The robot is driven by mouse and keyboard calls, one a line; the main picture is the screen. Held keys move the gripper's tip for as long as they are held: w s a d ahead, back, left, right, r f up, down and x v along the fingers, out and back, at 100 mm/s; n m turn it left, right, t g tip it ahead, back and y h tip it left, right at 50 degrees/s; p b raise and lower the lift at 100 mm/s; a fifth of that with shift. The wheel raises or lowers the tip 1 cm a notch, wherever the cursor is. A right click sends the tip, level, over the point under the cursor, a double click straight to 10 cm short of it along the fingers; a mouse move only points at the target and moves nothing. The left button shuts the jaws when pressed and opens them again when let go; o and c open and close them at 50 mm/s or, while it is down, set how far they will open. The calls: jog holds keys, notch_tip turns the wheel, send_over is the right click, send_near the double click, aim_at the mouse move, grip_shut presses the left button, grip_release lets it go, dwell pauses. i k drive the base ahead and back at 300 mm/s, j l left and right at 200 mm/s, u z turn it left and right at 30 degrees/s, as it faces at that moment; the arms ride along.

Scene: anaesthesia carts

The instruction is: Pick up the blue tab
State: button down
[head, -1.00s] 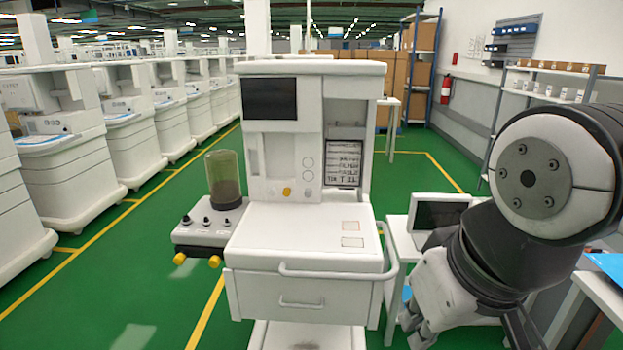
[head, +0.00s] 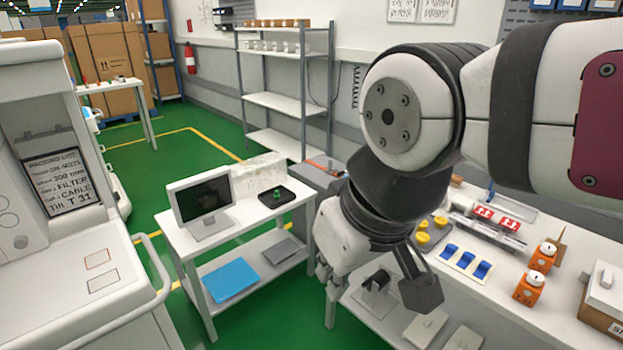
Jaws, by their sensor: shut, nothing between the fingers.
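Three blue tabs stand in a row on a white plate (head: 463,264) on the right-hand bench: a left one (head: 449,250), a middle one (head: 465,260) and a right one (head: 482,270). My gripper (head: 328,279) hangs pointing down at the bench's left end, left of the tabs and apart from them. It looks shut and empty. Its fingertips are small in view and partly hidden by its white body.
Yellow knobs (head: 423,238), red-marked strips (head: 484,211) and orange blocks (head: 528,289) share the bench (head: 500,315). A small table (head: 236,232) with a monitor (head: 203,199) stands left. A white cart (head: 90,275) is at far left. Green floor lies between.

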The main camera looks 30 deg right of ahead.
aim_at(450, 249)
jog(key=l+z, duration=0.15)
jog(key=z, duration=1.2)
jog(key=j+z, duration=0.3)
jog(key=j, duration=0.35)
jog(key=k, duration=0.7)
